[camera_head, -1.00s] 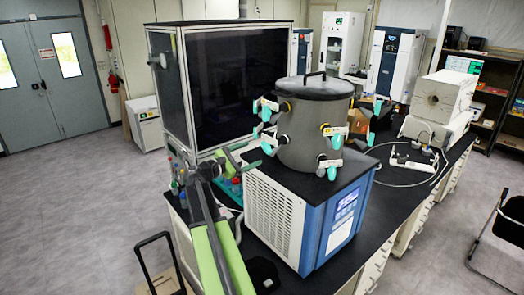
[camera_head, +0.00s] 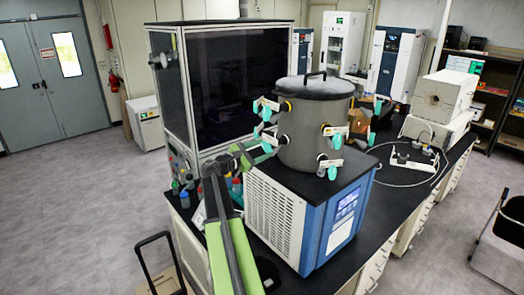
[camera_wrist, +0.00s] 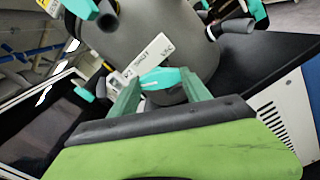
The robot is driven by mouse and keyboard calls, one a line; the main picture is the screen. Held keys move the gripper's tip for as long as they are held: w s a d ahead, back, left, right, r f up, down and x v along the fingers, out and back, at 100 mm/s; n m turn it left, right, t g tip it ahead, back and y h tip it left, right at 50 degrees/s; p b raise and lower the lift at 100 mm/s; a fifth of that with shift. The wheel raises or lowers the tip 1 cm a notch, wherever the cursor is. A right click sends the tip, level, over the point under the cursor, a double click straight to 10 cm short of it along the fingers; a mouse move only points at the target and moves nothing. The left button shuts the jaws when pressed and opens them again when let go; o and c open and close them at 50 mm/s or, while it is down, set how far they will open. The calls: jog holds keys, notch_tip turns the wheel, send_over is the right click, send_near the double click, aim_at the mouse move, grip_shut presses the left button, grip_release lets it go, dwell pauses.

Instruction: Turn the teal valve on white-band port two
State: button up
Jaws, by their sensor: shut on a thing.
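The grey drum (camera_head: 300,135) of the freeze dryer carries several white ports with teal valves around its side. My gripper (camera_head: 255,153) reaches the drum's lower left side. In the wrist view my gripper (camera_wrist: 167,93) has its two green fingers shut on a teal valve (camera_wrist: 165,77). This valve sits at the end of a white port (camera_wrist: 148,58) with dark lettering; "VAC" is readable, the rest is too small to be sure of. In the head view the held valve is mostly hidden by the fingers.
Other teal valves (camera_head: 334,172) stick out near the drum's front, and one (camera_wrist: 82,8) shows at the wrist view's top left. The drum stands on a blue and white base unit (camera_head: 300,220). A dark-fronted cabinet (camera_head: 235,85) stands close behind my arm.

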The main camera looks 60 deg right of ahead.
jog(key=c, duration=0.4)
jog(key=shift+m, duration=0.4)
jog(key=m, duration=0.5)
jog(key=shift+f+m, duration=0.1)
jog(key=shift+m, duration=0.2)
jog(key=m, duration=0.5)
jog(key=shift+w, duration=0.1)
jog(key=shift+m, duration=0.4)
jog(key=o, duration=1.4)
jog(key=shift+c, duration=0.2)
